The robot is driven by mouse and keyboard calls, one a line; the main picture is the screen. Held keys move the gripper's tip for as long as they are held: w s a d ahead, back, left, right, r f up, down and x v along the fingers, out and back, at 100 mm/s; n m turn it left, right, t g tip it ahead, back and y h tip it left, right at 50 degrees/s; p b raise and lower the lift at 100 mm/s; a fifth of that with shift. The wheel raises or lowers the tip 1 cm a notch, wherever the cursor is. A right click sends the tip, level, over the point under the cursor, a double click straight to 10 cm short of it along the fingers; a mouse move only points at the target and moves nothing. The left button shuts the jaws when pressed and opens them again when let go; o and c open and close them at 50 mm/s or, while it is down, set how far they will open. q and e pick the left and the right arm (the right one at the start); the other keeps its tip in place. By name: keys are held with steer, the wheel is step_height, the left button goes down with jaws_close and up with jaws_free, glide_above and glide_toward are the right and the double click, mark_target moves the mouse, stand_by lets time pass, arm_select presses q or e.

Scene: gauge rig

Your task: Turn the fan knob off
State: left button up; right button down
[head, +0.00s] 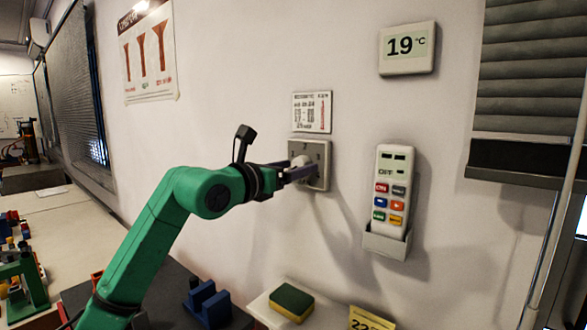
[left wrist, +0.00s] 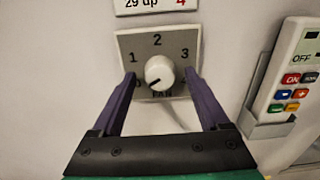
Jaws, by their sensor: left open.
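The fan knob (left wrist: 159,72) is a round white knob on a grey wall plate (left wrist: 125,45) marked 1, 2, 3 and FAN. A short dark mark on the knob points down and left, towards the lower-left digit, which one finger partly covers. In the head view the plate (head: 322,152) is on the wall, and the knob (head: 301,161) is partly hidden by my gripper. My left gripper (left wrist: 160,75) is open, with one purple finger on each side of the knob and a gap on both sides. It also shows in the head view (head: 303,171). My right gripper is not in view.
A remote (head: 391,190) sits in a wall holder right of the plate. A thermostat reading 19 °C (head: 407,48) is above it. A printed card (head: 312,112) is just above the plate. A sponge (head: 291,301) lies below on a ledge. The wall between plate and remote is clear.

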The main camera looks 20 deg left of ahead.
arm_select(q)
steer(key=b+v, duration=0.6)
steer(key=v, duration=0.8)
steer(key=shift+s, duration=0.25)
